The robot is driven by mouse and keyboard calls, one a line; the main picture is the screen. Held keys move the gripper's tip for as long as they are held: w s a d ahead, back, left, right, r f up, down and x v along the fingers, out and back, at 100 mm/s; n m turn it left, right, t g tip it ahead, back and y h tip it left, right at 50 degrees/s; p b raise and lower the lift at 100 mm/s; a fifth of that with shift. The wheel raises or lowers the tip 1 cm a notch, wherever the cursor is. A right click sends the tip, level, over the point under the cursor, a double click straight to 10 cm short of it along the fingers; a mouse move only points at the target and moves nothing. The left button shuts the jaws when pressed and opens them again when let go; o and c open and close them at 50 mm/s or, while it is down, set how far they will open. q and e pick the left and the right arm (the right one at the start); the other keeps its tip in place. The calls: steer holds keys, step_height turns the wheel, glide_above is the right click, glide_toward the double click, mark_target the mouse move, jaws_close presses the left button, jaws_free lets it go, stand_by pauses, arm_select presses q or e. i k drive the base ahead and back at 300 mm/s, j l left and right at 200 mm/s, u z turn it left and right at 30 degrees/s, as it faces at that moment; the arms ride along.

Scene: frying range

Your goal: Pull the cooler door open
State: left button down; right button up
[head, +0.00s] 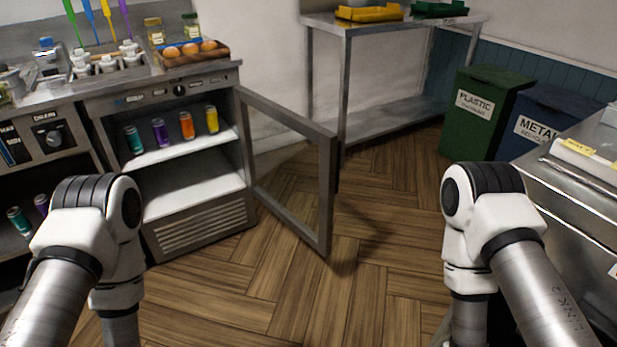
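The cooler (199,238) stands at the left under a steel counter. Its framed door (290,118) is hinged on the cooler's right side and stands wide open, swung out to the right over the floor. The door's middle is see-through. A dark part, perhaps the handle (336,167), shows at its outer edge. Inside, several coloured cans, such as the orange can (187,126), stand on the upper shelf, and the lower shelf is bare. Both my arms show in the foreground, but neither gripper is in view. Neither arm's visible part touches the door.
A tray of eggs (190,51) and several jars stand on the counter. A steel table (346,27) stands behind the door. Green (484,117) and blue (542,125) recycling bins and a steel unit (563,192) are at the right. The wooden floor in the middle is clear.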

mark_target(330, 148)
steer(key=i+j+z, duration=0.15)
steer(key=z, duration=0.15)
steer(key=i+j+z, duration=0.1)
steer(key=j+z, duration=0.25)
steer(key=i+j+z, duration=0.1)
steer(key=j+z, duration=0.55)
steer(key=i+j, duration=0.05)
steer(key=j, duration=0.05)
